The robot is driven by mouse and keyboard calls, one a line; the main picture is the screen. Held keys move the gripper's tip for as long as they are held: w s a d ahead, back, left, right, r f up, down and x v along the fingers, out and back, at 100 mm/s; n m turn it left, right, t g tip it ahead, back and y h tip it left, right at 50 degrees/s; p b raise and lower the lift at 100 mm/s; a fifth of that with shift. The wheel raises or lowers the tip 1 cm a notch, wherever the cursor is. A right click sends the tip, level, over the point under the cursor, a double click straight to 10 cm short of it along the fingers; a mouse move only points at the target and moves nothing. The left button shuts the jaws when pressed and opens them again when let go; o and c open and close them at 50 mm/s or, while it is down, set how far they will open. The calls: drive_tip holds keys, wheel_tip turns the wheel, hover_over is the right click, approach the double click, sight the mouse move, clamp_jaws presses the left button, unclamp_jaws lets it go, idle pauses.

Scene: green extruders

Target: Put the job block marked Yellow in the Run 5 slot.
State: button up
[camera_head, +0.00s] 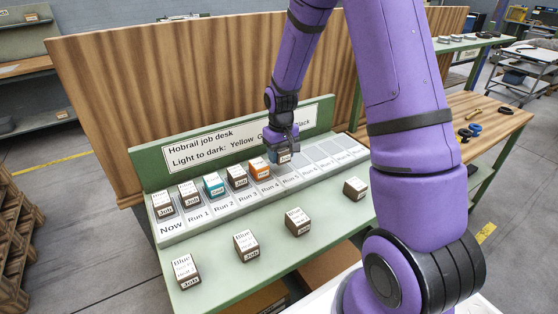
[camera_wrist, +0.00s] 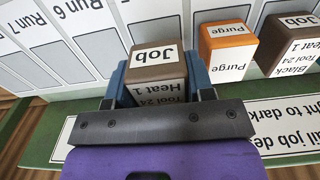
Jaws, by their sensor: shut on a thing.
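My gripper (camera_head: 284,158) is shut on a brown job block (camera_wrist: 158,65) at the Run 5 slot of the rack (camera_head: 180,236). In the wrist view the block's faces read "Job" and "Tool 24 Heat 1"; its colour word is hidden by the gripper. The block looks upright, just left of an orange Purge block (camera_wrist: 228,50) in that view. The Run 6 slot (camera_wrist: 102,60) on its other side is empty. I cannot tell whether the held block touches the slot floor.
Job blocks stand in Now (camera_head: 163,206), Run 1 (camera_head: 190,194) and Run 3 (camera_head: 237,178); a teal block (camera_head: 214,186) stands in Run 2. Several brown blocks, including one marked Blue (camera_head: 185,271), stand on the green desk in front. A sign (camera_head: 210,150) rises behind the rack.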

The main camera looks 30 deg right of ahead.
sight(279, 160)
drive_tip(key=shift+w+d+f, duration=0.1)
drive_tip(key=shift+w+d, duration=0.05)
drive_tip(key=shift+w, duration=0.7)
drive_tip(key=shift+s+f, duration=0.1)
drive_tip(key=shift+f, duration=1.65)
drive_tip(key=o, duration=0.6)
drive_tip(key=shift+f, duration=0.15)
drive_tip(key=shift+o, duration=0.2)
